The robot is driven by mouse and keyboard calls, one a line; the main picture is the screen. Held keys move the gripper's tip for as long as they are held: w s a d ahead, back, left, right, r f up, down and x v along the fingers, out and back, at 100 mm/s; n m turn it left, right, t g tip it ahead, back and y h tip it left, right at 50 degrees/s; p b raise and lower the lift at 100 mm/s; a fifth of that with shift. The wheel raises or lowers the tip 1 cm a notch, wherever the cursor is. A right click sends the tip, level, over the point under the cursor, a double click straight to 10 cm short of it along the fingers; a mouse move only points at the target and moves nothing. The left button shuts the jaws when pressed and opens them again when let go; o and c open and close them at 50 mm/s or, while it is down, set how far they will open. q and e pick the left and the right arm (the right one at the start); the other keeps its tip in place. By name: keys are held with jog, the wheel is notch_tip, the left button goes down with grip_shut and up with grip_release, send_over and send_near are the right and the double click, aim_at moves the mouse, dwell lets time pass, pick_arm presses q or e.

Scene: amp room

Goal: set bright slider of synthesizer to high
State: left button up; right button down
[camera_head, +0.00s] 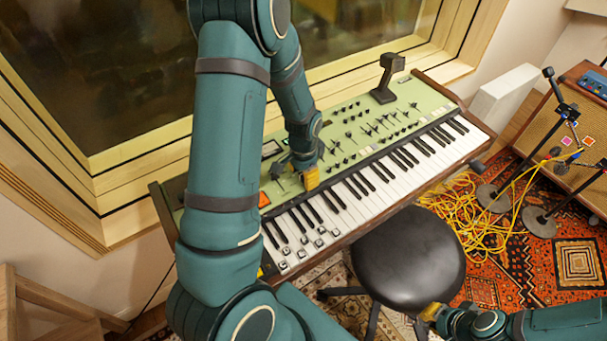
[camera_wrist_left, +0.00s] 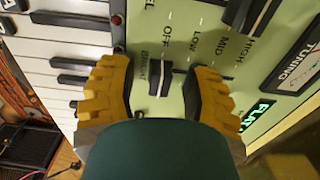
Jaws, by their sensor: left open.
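The green synthesizer (camera_head: 345,125) stands below the window in the head view. Its panel (camera_wrist_left: 185,30) shows in the left wrist view with the labels OFF, LOW, MID and HIGH. The bright slider (camera_wrist_left: 160,82) has a black cap beside the BRIGHT label, roughly in line with OFF. My left gripper (camera_head: 305,179) is over the panel's left part. In the left wrist view its two yellow fingers (camera_wrist_left: 159,92) are apart, one on each side of the slider cap.
A black round stool (camera_head: 407,258) stands in front of the keyboard. Yellow cables (camera_head: 470,215) and microphone stands (camera_head: 540,222) are on the rug at right, near an amplifier (camera_head: 545,125). Other switches (camera_wrist_left: 250,15) sit near the slider. The TUNING label is close by.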

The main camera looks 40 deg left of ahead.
pick_arm(q)
grip_shut()
jog(key=a, duration=0.2)
jog(key=w+a, duration=0.1)
jog(key=a, duration=0.3)
jog(key=shift+w+a, duration=0.35)
jog(key=shift+w, duration=0.05)
jog(key=shift+w+a, duration=0.15)
jog(key=shift+a, duration=0.25)
